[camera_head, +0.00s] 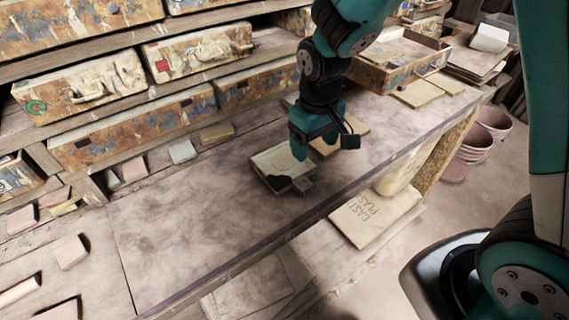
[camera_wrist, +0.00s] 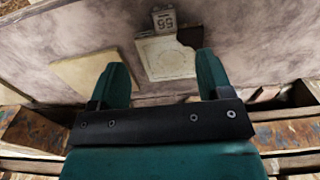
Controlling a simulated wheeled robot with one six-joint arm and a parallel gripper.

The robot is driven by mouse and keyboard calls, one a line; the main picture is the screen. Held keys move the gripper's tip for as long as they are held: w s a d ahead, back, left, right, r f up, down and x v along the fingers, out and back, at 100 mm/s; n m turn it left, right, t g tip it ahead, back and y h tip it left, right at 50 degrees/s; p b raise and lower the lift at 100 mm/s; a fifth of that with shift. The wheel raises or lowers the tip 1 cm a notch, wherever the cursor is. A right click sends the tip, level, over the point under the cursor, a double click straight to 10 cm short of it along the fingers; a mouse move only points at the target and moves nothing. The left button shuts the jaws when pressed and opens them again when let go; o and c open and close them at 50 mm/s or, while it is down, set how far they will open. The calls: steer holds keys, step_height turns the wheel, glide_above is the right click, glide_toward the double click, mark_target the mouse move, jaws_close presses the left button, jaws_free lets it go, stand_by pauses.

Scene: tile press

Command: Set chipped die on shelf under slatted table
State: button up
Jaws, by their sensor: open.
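The chipped die (camera_head: 270,160) is a pale square block with a dark broken patch at its near edge and a small tag at its near right corner. It lies flat on the grey tabletop (camera_head: 200,215). In the wrist view the die (camera_wrist: 165,62) shows between my fingers, with a tag (camera_wrist: 165,21) reading 55. My gripper (camera_head: 325,145) is open and empty, pointing down above the tabletop just beyond and right of the die. The gripper (camera_wrist: 162,66) also shows in the wrist view. I cannot tell which surface is the slatted table's shelf.
A tan slab (camera_wrist: 92,75) lies left of the die in the wrist view. Painted drawers (camera_head: 195,50) line the back. An open drawer (camera_head: 400,65) sits at the far right end. Below the tabletop lies a plaster bag (camera_head: 372,217). Pink buckets (camera_head: 475,145) stand on the right.

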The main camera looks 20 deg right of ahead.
steer(key=p, duration=0.1)
glide_above(307, 187)
steer(key=f, duration=0.8)
steer(key=shift+s+d+f, duration=0.2)
steer(key=shift+f, duration=0.15)
steer(key=shift+w+a+f+p, duration=0.15)
steer(key=shift+f+p, duration=0.45)
steer(key=shift+f, duration=0.75)
steer(key=shift+w+a+f+p, duration=0.1)
steer(key=shift+f+p, duration=0.45)
steer(key=shift+f, duration=0.8)
jaws_close()
